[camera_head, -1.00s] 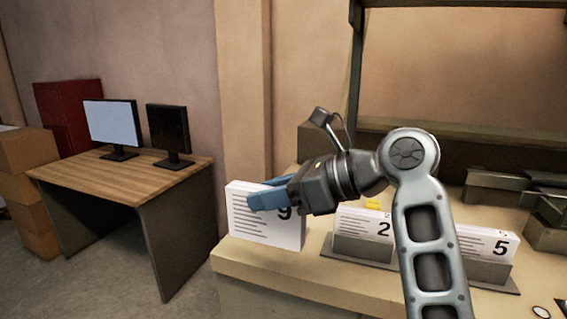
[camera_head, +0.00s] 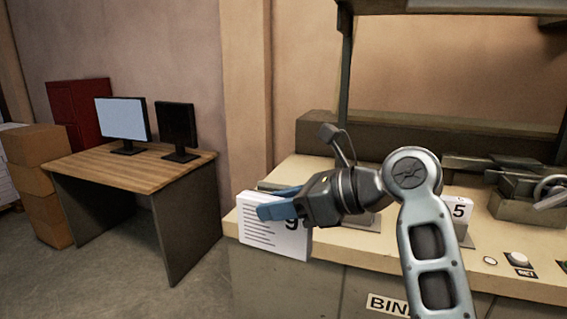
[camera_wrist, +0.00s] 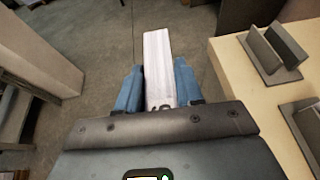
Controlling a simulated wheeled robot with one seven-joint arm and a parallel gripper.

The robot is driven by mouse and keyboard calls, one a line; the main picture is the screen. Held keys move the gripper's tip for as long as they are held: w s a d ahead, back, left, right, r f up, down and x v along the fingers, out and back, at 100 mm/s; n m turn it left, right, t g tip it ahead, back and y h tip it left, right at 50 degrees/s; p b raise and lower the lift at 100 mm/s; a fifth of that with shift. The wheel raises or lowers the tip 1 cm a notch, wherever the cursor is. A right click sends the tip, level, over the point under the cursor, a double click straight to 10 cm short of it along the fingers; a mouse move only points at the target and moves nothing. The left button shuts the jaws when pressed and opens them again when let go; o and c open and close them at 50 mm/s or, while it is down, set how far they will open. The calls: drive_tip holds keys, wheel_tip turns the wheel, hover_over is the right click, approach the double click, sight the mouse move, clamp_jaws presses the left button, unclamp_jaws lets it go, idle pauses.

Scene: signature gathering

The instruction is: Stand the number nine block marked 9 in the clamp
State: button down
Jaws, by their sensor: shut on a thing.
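The number nine block (camera_head: 270,242) is a white slab with printed lines and a black 9, partly covered by my gripper. My gripper (camera_head: 268,205) is shut on it, with blue fingers on either side. The block (camera_wrist: 159,60) also shows edge-on between the fingers in the wrist view, over the floor beside the bench. A grey metal vise-like device (camera_head: 525,208), which looks like the clamp, stands on the bench at the far right, partly cut off by the frame. Its jaw opening is not clear.
The beige bench (camera_head: 465,272) holds a block marked 5 (camera_head: 457,209) in a grey rack, partly behind my arm. An empty slotted grey holder (camera_wrist: 272,50) shows in the wrist view. A round button (camera_head: 519,258) sits near the front edge. A wooden desk (camera_head: 110,172) stands left.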

drive_tip(key=d+f+m+t+h, duration=0.35)
drive_tip(key=d+f, duration=0.35)
drive_tip(key=f, duration=0.4)
drive_tip(key=d+f+m+t+h, duration=0.2)
drive_tip(key=d+f+m+t, duration=0.15)
drive_tip(key=d+f, duration=0.55)
drive_tip(key=s+d+f+m+h, duration=0.3)
drive_tip(key=s+f, duration=0.3)
drive_tip(key=f, duration=0.3)
drive_tip(key=s+d+f+m+t+h, duration=0.1)
drive_tip(key=s+d+f+m+h, duration=0.2)
drive_tip(key=s+f, duration=0.4)
wheel_tip(320, 180, down, 2)
drive_tip(key=shift+s+d+f+h, duration=0.2)
drive_tip(key=shift+s+f+h, duration=0.05)
drive_tip(key=shift+s+h, duration=0.1)
drive_tip(key=shift+w+a, duration=0.1)
